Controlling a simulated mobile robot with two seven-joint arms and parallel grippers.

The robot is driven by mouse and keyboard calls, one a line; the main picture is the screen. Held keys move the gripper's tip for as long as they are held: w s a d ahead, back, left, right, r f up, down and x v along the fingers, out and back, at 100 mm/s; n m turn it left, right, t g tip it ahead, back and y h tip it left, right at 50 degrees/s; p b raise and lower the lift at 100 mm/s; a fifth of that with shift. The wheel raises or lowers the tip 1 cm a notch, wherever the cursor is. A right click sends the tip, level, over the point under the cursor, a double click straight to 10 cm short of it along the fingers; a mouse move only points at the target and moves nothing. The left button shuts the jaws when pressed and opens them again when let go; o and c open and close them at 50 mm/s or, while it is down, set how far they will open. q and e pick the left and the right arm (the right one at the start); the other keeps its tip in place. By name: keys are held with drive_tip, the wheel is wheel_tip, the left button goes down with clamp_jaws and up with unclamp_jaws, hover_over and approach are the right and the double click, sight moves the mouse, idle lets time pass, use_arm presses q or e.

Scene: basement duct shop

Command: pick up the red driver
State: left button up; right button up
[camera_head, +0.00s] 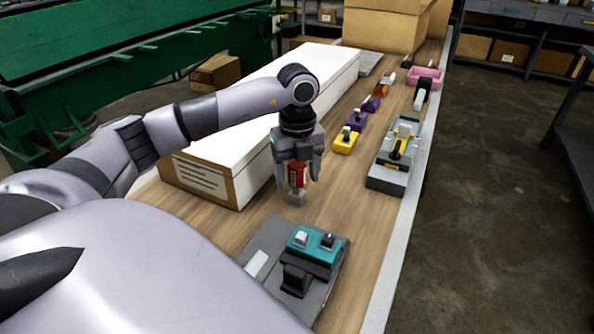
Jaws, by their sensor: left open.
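The red driver (297,173) stands upright on the wooden bench, with a grey part at its lower end. My left gripper (298,183) points down over it, with one finger on each side of its red body. The fingers are open around the driver; I cannot tell whether either touches it. The driver's top is hidden by the gripper. My right gripper is not in view.
A white-topped long box (290,95) stands close on the left. A grey plate with a teal-topped device (315,245) lies in front. A yellow-handled tool on a grey base (400,150) and a yellow block (345,141) are to the right. The bench's right edge (408,225) borders open floor.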

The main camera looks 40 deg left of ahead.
use_arm(q)
clamp_jaws()
idle(0.4)
wheel_tip(320, 180, up, 9)
drive_tip(key=shift+w+r, duration=0.1)
wheel_tip(320, 180, up, 11)
drive_tip(key=p, duration=0.4)
drive_tip(key=shift+p, duration=0.3)
